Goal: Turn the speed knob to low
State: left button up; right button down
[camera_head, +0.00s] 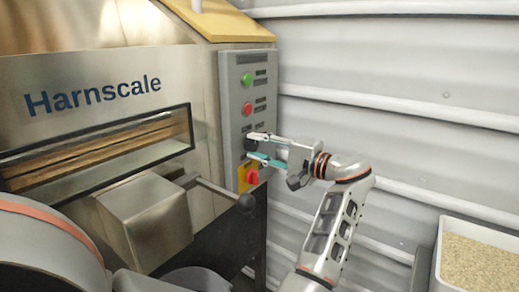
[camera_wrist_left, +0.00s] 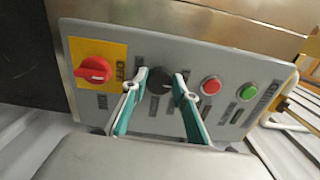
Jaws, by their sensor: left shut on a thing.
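The speed knob (camera_wrist_left: 159,81) is a round black knob on the grey control panel (camera_wrist_left: 219,118), between the red rotary switch and the red button in the left wrist view. My left gripper (camera_wrist_left: 161,84) has one finger on each side of it and is shut on it. In the head view, the left gripper (camera_head: 254,147) reaches the panel (camera_head: 234,82) from the right, and the dark knob (camera_head: 250,144) is partly hidden behind the fingers. The knob's pointer and scale are too small to read. My right gripper is not in view.
A green button (camera_head: 247,79) and a red button (camera_head: 247,108) sit above the knob. A red rotary switch (camera_head: 252,177) on a yellow plate is just below. A lever with a black ball (camera_head: 245,203) juts out nearby. A bin of grainy material (camera_head: 480,262) stands at lower right.

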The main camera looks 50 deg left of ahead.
pick_arm(q)
jog(key=shift+n, duration=0.3)
jog(key=o, duration=1.1)
jog(key=v, duration=0.7)
jog(key=shift+d, duration=0.25)
